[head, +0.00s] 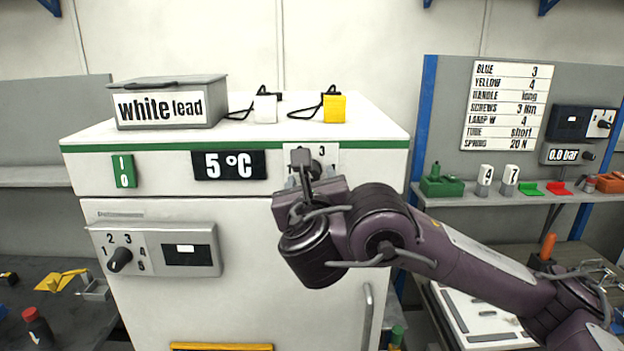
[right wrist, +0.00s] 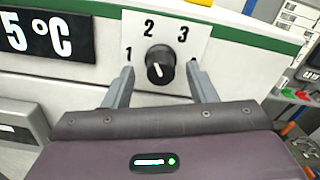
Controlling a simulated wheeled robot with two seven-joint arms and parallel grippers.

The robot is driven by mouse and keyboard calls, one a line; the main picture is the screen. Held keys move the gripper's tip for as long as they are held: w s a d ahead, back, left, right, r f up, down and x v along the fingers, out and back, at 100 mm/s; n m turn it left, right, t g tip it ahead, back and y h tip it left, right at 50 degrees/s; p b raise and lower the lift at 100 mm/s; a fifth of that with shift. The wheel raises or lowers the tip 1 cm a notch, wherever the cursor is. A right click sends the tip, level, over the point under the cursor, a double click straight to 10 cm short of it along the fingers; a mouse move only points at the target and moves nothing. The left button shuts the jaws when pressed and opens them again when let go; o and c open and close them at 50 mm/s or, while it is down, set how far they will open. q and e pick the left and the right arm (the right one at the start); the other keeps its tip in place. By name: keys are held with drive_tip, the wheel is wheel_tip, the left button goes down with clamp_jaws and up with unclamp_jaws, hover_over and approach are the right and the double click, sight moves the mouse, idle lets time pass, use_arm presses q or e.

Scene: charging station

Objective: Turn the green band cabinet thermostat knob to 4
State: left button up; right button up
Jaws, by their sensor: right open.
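The cabinet (head: 240,250) is white with a green band (head: 240,146) along its top edge. Its black thermostat knob (right wrist: 159,64) sits on a white plate right of the "5 °C" display (head: 229,165). In the head view the knob (head: 316,170) is partly covered by my right gripper (head: 303,170). In the right wrist view the open fingers (right wrist: 160,72) stand either side of the knob, with gaps to it. The numbers 1, 2 and 3 show; no 4 is visible on this plate. A pale mark shows on the knob, its exact setting unclear. My left gripper is out of view.
A second dial (head: 120,260), numbered 1 to 5, is on a lower panel of the cabinet. The "white lead" box (head: 172,101) and two tags, white (head: 265,109) and yellow (head: 334,109), are on top. A notice board (head: 507,107) hangs at right.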

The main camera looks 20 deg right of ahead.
drive_tip(key=shift+w+d, duration=0.2)
drive_tip(key=shift+w, duration=0.35)
drive_tip(key=c, duration=1)
drive_tip(key=shift+f, duration=0.1)
